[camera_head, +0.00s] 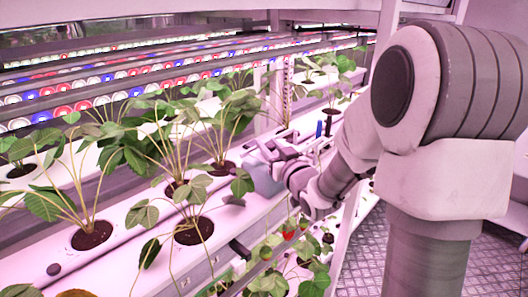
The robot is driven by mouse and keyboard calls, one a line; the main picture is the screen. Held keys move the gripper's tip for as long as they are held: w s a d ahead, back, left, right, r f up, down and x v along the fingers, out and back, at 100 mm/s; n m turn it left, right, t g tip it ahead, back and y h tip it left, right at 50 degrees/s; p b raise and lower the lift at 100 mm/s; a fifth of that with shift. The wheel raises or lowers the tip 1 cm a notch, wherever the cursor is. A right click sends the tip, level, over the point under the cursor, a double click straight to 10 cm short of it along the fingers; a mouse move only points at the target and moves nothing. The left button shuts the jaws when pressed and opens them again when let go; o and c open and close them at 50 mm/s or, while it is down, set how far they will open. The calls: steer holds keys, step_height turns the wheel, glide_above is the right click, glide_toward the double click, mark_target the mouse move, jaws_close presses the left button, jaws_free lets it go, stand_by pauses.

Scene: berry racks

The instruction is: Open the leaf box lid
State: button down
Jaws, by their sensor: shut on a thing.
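A small grey box (265,179), which looks like the leaf box, stands at the front edge of the white plant rack, right of the nearest plants. My gripper (262,152) is at the top of this box, reaching in from the right. Its fingers are closed at the lid area, shut on the lid as far as this small view shows. The lid itself is hard to tell apart from the fingers. How far it is raised cannot be told. The inside of the box is hidden.
Strawberry plants (193,229) grow in round holes along the white rack (120,262), with leaves close to my gripper. A lower row with red berries (289,235) is below. Blue and dark upright items (319,129) stand behind. The grated floor (497,262) is clear at right.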

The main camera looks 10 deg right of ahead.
mark_target(289, 144)
steer(key=w+d, duration=0.1)
steer(key=d, duration=0.1)
steer(key=w+d, duration=0.2)
steer(key=w+d+b, duration=0.1)
steer(key=d, duration=0.1)
steer(key=shift+w+d+r, duration=0.1)
steer(key=shift+w+d, duration=0.1)
steer(key=shift+d, duration=0.05)
steer(key=c, duration=0.6)
jaws_free()
steer(key=s+d, duration=0.1)
steer(key=s, duration=0.4)
steer(key=s+d, duration=0.1)
steer(key=s, duration=0.5)
steer(key=s+d, duration=0.1)
steer(key=s, duration=0.5)
steer(key=shift+s+d, duration=0.1)
steer(key=shift+d, duration=0.05)
